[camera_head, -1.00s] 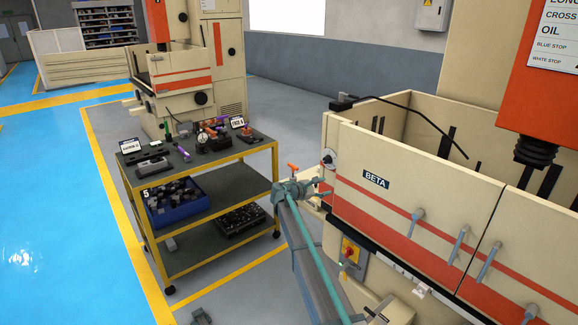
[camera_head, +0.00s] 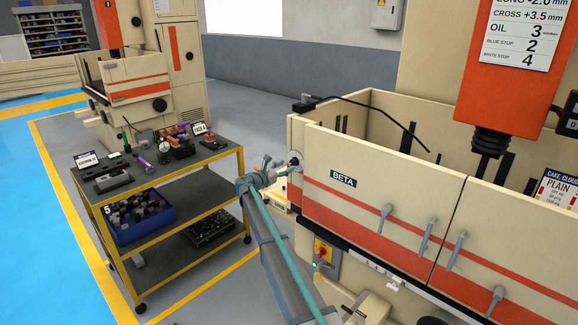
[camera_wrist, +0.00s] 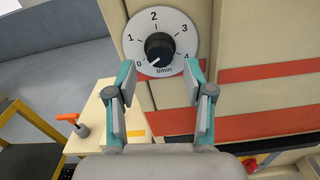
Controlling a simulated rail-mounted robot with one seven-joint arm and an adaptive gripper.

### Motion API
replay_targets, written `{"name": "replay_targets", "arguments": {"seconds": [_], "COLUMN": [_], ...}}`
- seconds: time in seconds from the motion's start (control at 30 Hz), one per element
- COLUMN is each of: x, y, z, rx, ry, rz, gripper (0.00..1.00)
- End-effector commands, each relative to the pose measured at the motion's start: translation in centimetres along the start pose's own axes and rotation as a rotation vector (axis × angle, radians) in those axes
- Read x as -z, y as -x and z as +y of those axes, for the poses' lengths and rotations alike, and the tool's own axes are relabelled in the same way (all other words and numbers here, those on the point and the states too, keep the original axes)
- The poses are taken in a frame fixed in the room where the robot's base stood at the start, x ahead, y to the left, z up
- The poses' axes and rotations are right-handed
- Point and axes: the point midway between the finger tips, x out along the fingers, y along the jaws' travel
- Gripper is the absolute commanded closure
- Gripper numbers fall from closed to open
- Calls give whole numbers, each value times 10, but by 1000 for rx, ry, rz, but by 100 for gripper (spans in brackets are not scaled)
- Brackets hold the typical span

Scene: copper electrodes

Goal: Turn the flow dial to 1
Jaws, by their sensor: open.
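The flow dial (camera_wrist: 160,48) in the wrist view is a round white plate numbered 0 to 4 with a black knob (camera_wrist: 159,47) at its centre. A white mark on the knob points down and left, toward 0. The dial also shows at the left end of the BETA machine's front in the head view (camera_head: 295,160), partly covered by my gripper (camera_head: 286,171). In the wrist view my gripper (camera_wrist: 160,76) is open and empty. Its two fingertips stand apart, left and right below the knob, overlapping the plate's lower edge in the picture; contact cannot be told.
An orange-handled fitting (camera_wrist: 68,117) sits on a cream block left of my gripper. A cart (camera_head: 160,190) with tools and bins stands to the left. The BETA machine's cream panels (camera_head: 375,185) with handles extend right. A sign (camera_head: 520,32) reads OIL 3.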

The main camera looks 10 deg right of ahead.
Motion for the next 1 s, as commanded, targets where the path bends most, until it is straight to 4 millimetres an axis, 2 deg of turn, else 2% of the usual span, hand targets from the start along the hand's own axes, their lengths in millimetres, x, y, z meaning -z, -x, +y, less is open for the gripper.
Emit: {"name": "replay_targets", "arguments": {"seconds": [0.2, 0.97, 1.0], "x": [0, 0, 0], "y": [-26, -32, -32], "z": [1, 0, 0], "rx": [0, 0, 0], "ry": [0, -1, -1], "rz": [0, 0, 0], "gripper": [48, 48, 53]}}
